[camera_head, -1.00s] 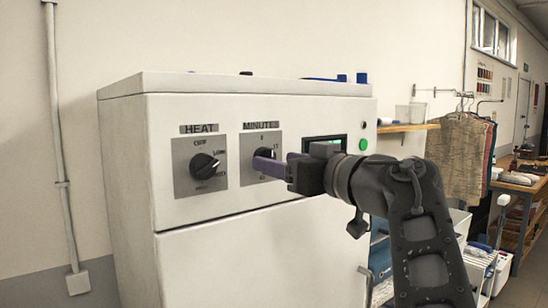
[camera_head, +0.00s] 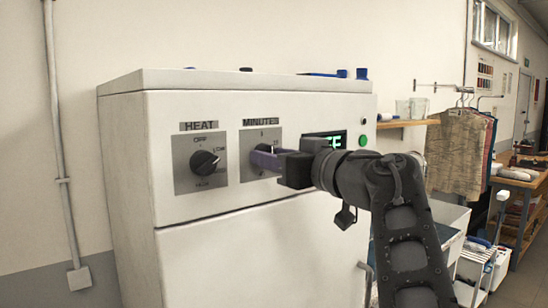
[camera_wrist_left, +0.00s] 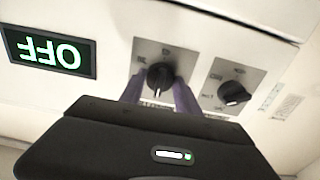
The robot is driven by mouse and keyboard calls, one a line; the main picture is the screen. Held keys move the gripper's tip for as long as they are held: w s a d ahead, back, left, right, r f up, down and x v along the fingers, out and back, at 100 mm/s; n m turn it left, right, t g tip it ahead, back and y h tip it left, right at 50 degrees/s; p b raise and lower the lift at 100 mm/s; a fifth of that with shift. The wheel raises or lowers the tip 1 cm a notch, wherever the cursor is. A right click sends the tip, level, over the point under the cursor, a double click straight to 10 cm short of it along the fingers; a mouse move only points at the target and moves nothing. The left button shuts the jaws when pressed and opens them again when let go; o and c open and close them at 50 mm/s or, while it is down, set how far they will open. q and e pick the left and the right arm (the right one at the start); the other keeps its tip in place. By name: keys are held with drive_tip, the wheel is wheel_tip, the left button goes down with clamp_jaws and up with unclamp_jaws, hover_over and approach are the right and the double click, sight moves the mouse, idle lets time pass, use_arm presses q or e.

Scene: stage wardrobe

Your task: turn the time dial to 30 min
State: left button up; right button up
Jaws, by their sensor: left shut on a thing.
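The time dial (camera_wrist_left: 160,77) is a black knob on a grey plate under the label MINUTES (camera_head: 261,122) on the white cabinet's front. In the wrist view it sits between the two purple fingers of my left gripper (camera_wrist_left: 158,92), which is shut on it. In the head view my left gripper (camera_head: 265,159) reaches in from the right and hides most of the knob and part of its scale (camera_head: 249,148). The knob's setting cannot be read with certainty. The display (camera_wrist_left: 48,52) reads OFF in green, upside down in the wrist view; my gripper partly covers it in the head view.
The HEAT dial (camera_head: 204,163) sits left of the time dial on its own plate. A green button (camera_head: 363,141) is right of the display. Blue and black items lie on the cabinet top (camera_head: 215,78). A clothes rack and shelves stand at the right.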

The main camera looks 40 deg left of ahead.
use_arm(q)
clamp_jaws()
drive_tip(key=shift+m, duration=0.3)
drive_tip(key=shift+m+p, duration=3.7)
drive_tip(key=shift+m, duration=7.9)
drive_tip(key=o, duration=0.9)
unclamp_jaws()
